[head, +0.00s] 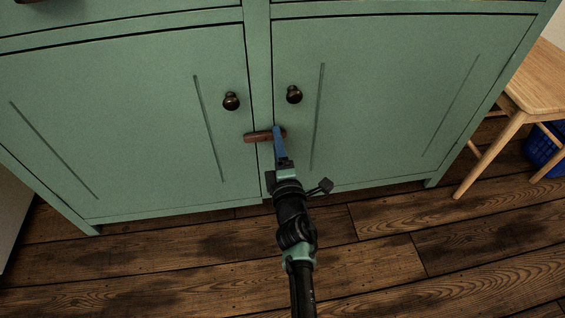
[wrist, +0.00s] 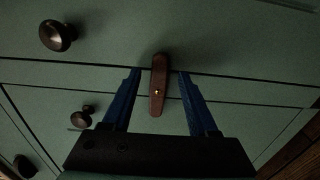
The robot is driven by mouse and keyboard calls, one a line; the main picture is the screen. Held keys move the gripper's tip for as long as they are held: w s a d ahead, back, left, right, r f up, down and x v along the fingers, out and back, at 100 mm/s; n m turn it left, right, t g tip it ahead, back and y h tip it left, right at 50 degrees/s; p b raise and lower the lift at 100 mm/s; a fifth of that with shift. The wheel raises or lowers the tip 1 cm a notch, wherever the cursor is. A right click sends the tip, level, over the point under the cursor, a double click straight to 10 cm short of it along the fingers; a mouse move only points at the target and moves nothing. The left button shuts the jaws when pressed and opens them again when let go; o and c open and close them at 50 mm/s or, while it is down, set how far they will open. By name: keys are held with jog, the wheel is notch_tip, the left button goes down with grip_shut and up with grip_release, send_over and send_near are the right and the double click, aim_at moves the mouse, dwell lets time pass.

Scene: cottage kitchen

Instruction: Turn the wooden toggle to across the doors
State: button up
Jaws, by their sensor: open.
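The wooden toggle (head: 256,137) is a short reddish-brown bar on the front of the green cabinet. It lies level in the head view, across the narrow upright strip between the left door (head: 150,115) and the right door (head: 390,90). In the wrist view the toggle (wrist: 157,95) crosses both door gaps, with a small brass-coloured screw on it. My gripper (head: 277,129) is at the toggle, its blue fingers partly hiding the bar's right part. In the wrist view my open gripper (wrist: 159,74) has one finger on each side of the toggle, with visible gaps to both.
Two dark round knobs, the left knob (head: 231,101) and the right knob (head: 294,94), sit above the toggle. A wooden chair (head: 510,110) and a blue basket (head: 542,146) stand at the right. The plank floor (head: 400,240) before the cabinet is clear.

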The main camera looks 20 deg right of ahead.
jog(key=p+v, duration=0.3)
jog(key=v, duration=0.9)
jog(key=shift+r, duration=0.1)
jog(key=w+a+r+m+t+h+p, duration=0.1)
jog(key=w+r+m+t+p, duration=0.15)
jog(key=r, duration=1.15)
jog(key=w+a+r+m+t+p, duration=0.1)
jog(key=w+a+r+m+p, duration=0.2)
jog(key=r, duration=1.1)
jog(key=w+r+m+t+h+p, duration=0.1)
jog(key=r+m+p, duration=0.25)
jog(key=r, duration=1.15)
jog(key=s+a+r+m+t+y+p, duration=0.25)
jog(key=s+a+r, duration=0.2)
jog(key=r, duration=0.65)
jog(key=s+a+r+m+t+y+p, duration=0.1)
jog(key=s+a+r+y+p, duration=0.25)
jog(key=r, duration=0.75)
jog(key=s+a+r+m+t+y+p, duration=0.15)
jog(key=s+a+r, duration=0.4)
jog(key=r, duration=0.55)
notch_tip(320, 180, up, 37)
jog(key=s+p, duration=0.1)
jog(key=p, duration=3.6)
jog(key=shift+m+p, duration=0.35)
jog(key=shift+m, duration=0.05)
jog(key=shift+s+a+t+h, duration=0.1)
jog(key=shift+a+t+h, duration=0.05)
jog(key=shift+t+h, duration=0.1)
